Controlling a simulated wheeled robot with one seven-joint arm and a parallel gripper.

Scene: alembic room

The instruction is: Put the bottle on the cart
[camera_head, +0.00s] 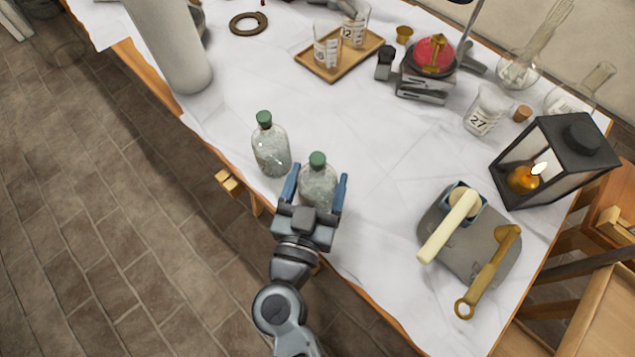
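Two clear glass bottles with green caps stand upright on the white table (385,150) near its front edge. One bottle (271,152) stands free at the left. The other bottle (318,178) stands to its right, between the two blue fingers of my gripper (317,188). The fingers are spread on either side of this bottle; whether they touch it is hard to tell. Its lower part is partly hidden by my gripper. I cannot make out a cart in this view.
A grey slab (440,235) with a pale pestle and brass tool lies right of my gripper. A black lantern (555,160) stands at the right. A wooden tray (340,62) with glass beakers and a metal stand (425,80) are farther back. Brown tiled floor (110,230) is open at left.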

